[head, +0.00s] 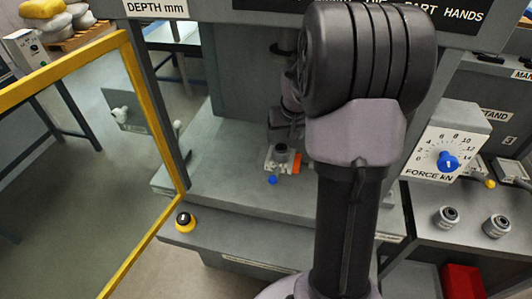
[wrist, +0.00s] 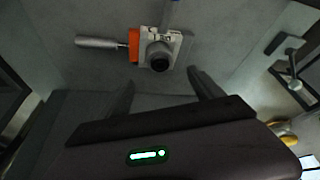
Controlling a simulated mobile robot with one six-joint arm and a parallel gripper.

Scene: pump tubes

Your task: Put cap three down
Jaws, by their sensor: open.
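My gripper (wrist: 160,82) is open, with its two dark fingers apart and nothing between them in the wrist view. Just past the fingertips is a small pale fixture (wrist: 178,44) holding a short round part with a dark top (wrist: 158,57). This part may be the cap; I see no number on it. An orange block (wrist: 134,45) sits beside it. In the head view the fixture (head: 273,161) stands on the grey press bed, and my gripper (head: 284,128) is above it, partly hidden behind my arm.
Two grey round parts with dark centres (head: 447,216) (head: 496,224) stand on the right bench. A yellow-framed guard door (head: 150,110) is at the left. A yellow and black button (head: 184,220) is at the bed's front. A red bin (head: 462,280) is lower right.

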